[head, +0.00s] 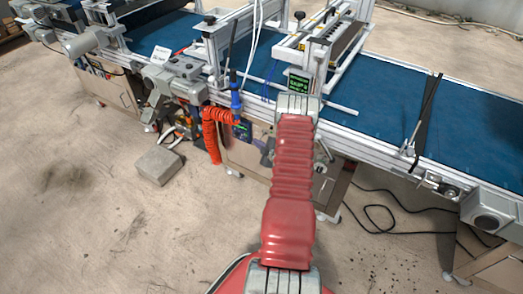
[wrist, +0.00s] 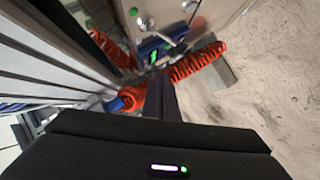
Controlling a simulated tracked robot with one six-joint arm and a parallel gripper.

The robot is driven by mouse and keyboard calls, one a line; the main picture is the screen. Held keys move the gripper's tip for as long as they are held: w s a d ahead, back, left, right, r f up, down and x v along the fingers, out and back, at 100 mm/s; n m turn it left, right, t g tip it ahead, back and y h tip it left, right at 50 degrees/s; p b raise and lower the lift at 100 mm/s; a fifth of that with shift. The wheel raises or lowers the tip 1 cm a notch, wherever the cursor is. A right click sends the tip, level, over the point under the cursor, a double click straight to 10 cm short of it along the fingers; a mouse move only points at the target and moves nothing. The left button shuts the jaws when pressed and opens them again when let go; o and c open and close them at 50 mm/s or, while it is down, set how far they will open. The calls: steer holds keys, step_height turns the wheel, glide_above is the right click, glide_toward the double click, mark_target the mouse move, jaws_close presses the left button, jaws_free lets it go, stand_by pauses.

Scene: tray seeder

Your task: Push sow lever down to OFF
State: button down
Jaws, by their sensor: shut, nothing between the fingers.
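In the wrist view, the dark fingers of my gripper (wrist: 162,90) are shut together with nothing between them. Beyond their tips is a metal panel (wrist: 205,28) with a green lit display (wrist: 153,55), a green button (wrist: 133,11) and small shiny metal fittings (wrist: 149,23). The sow lever may be among these fittings, but I cannot tell which one it is or how it is set. The fingertips look apart from the fittings. In the head view my red-sleeved arm reaches to the front of the seeder line and hides my gripper and the panel area behind it.
A blue conveyor belt (head: 475,116) runs along the machine. An orange coiled hose (head: 211,134) hangs left of my arm; it passes close by my fingers in the wrist view (wrist: 198,60). A concrete block (head: 159,164) and black cable (head: 375,212) lie on the floor.

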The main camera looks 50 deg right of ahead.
steer(key=s+a+r, duration=0.1)
steer(key=s+a, duration=0.6)
steer(key=s, duration=0.3)
steer(key=shift+a+r, duration=0.35)
steer(key=shift+a, duration=0.05)
stand_by(0.3)
